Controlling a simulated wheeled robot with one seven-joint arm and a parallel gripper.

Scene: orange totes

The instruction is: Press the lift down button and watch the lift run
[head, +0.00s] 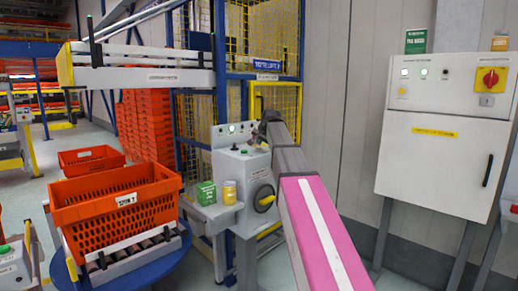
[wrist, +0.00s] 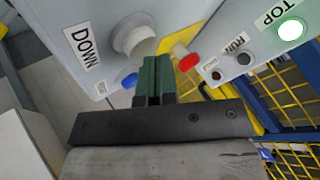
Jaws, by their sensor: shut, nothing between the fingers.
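The lift control box (head: 240,175) stands in the middle of the head view, with a sloped top and a lamp panel behind it. In the wrist view a DOWN label (wrist: 85,46) sits beside a round white button (wrist: 137,38). My gripper (wrist: 153,66) has its dark green fingers shut and empty, with the tips just below and right of that button; I cannot tell whether they touch it. In the head view my arm hides most of the gripper. The TOP lamp (wrist: 291,30) is lit green and the RUN lamp (wrist: 243,59) is dark. The tote lift (head: 265,70) stands behind.
An orange tote (head: 115,210) rests on a roller stand at left. A green box (head: 205,193) and a yellow-lidded jar (head: 229,192) sit on a shelf beside the control box. A white cabinet (head: 430,165) with a red switch stands at right. Yellow mesh surrounds the lift.

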